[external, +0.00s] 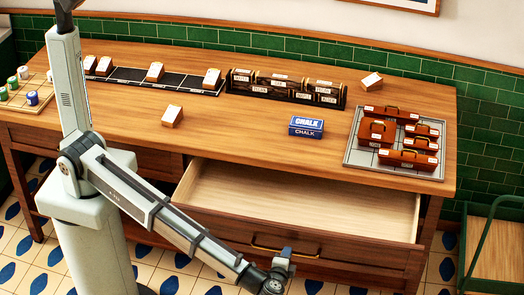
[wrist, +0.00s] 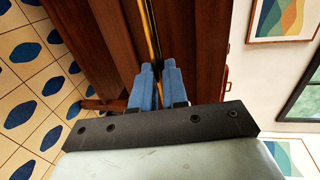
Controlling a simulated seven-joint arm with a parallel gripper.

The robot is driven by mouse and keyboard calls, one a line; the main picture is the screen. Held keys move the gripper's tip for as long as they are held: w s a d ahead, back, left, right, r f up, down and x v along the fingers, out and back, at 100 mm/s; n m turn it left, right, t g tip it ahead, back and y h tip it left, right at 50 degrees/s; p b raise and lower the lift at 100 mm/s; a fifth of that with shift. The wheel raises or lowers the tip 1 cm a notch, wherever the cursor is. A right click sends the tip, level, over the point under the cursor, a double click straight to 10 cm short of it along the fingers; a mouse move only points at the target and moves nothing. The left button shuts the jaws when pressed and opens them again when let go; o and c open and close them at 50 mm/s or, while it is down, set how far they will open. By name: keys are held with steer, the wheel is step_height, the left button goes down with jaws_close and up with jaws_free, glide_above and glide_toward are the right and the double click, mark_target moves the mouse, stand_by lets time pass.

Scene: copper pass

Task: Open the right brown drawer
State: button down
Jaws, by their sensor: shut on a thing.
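The right brown drawer (external: 300,232) is pulled well out of the wooden desk in the external view, and its pale inside looks empty. Its brass handle (external: 284,246) runs along the drawer front; in the wrist view the handle (wrist: 151,32) shows as a thin gold bar against the dark wood. In the wrist view my gripper's blue fingers (wrist: 158,68) are shut on the handle. The exact contact between the fingertips is partly hidden.
On the desk top (external: 240,140) stand a blue chalk box (external: 306,127), a grey tray (external: 350,153) with several brown cases, a dark rack (external: 285,88) and small label blocks (external: 172,116). A green-framed cart (external: 495,250) stands at the right. Tiled floor (external: 170,275) lies in front.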

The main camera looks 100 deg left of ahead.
steer(key=v, duration=0.2)
steer(key=f+v, duration=0.1)
steer(key=v, duration=0.2)
steer(key=shift+d, duration=0.45)
steer(key=c, duration=1.1)
jaws_free()
steer(key=shift+c, duration=0.2)
